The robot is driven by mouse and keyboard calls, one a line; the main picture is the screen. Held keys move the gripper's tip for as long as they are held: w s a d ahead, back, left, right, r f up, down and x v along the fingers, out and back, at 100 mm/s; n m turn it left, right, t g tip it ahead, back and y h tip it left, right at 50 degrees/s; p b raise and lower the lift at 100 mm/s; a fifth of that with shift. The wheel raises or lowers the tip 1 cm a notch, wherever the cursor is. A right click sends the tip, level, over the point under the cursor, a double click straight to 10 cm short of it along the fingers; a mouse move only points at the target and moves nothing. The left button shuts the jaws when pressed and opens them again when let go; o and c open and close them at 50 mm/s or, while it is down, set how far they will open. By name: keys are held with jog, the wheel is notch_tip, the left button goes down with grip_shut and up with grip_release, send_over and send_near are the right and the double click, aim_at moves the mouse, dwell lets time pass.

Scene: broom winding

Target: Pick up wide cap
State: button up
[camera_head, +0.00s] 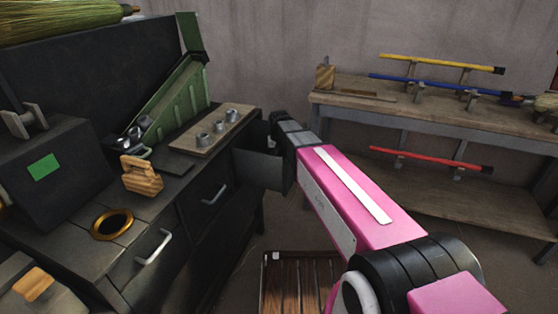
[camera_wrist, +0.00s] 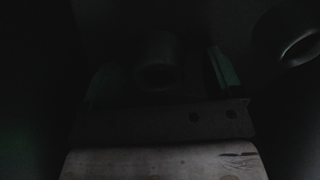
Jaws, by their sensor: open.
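My gripper (camera_head: 273,135) is at the far end of my pink arm, beside the open drawer (camera_head: 257,168) at the bench's right end. Its fingertips are not clear, but it is open and I see nothing held. The wrist view is very dark. It shows a dark round cylinder-like piece (camera_wrist: 157,68) near the top middle and a larger dark ring-like piece (camera_wrist: 296,38) at the upper right. I cannot tell whether either is the wide cap. A dim greenish piece (camera_wrist: 223,72) stands between them.
Several grey metal cylinders (camera_head: 218,127) stand on a wooden board (camera_head: 182,144) on the black bench. A gold-rimmed ring (camera_head: 112,224) is set in the bench top. A wooden bench (camera_head: 340,101) stands along the wall at right. A slatted wooden piece (camera_head: 297,285) lies low in front.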

jog(key=shift+c, duration=0.4)
jog(key=c, duration=0.9)
jog(key=shift+r, duration=0.1)
